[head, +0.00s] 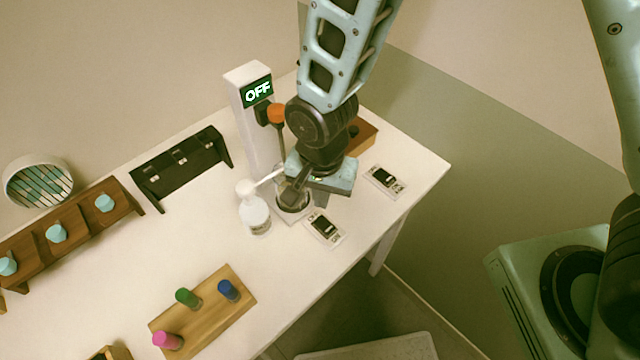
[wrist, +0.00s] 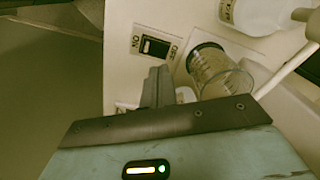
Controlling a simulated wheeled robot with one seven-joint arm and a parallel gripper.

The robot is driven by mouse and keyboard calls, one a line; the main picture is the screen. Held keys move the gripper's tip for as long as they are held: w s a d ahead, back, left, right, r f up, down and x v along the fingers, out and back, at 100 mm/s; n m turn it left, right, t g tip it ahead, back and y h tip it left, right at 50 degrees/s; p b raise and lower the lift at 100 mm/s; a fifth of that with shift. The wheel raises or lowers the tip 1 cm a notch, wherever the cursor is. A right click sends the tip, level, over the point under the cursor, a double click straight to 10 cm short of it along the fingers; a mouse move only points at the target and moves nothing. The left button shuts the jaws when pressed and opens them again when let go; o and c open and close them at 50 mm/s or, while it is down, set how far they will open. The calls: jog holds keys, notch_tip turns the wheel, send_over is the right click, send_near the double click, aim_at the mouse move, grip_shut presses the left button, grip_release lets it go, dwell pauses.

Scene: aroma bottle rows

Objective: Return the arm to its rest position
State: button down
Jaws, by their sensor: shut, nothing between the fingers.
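My gripper (head: 300,190) is over the right part of the white table, in front of the white post with the OFF display. Its fingers (wrist: 157,88) show in the wrist view, shut together with nothing between them, close to a switch panel (wrist: 156,47) and a clear glass beaker (wrist: 218,72). In the head view the beaker (head: 292,200) is partly hidden behind my gripper. My arm reaches down from the top of the picture and is not folded back.
A white pump bottle (head: 254,212) stands just left of my gripper. The white post (head: 250,130) rises behind it. Two switch panels (head: 324,228) (head: 384,181) lie to the right. A wooden rack (head: 205,315) with coloured bottles is at the front. Open floor lies beyond the table's right edge.

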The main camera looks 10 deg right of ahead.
jog(key=shift+r, duration=0.1)
jog(key=s+d+r+n+b, duration=0.7)
jog(key=s+r+n, duration=0.4)
jog(key=n, duration=0.2)
jog(key=shift+d+r+y, duration=0.25)
jog(key=shift+d+y, duration=0.05)
jog(key=shift+d, duration=0.25)
jog(key=shift+s, duration=0.1)
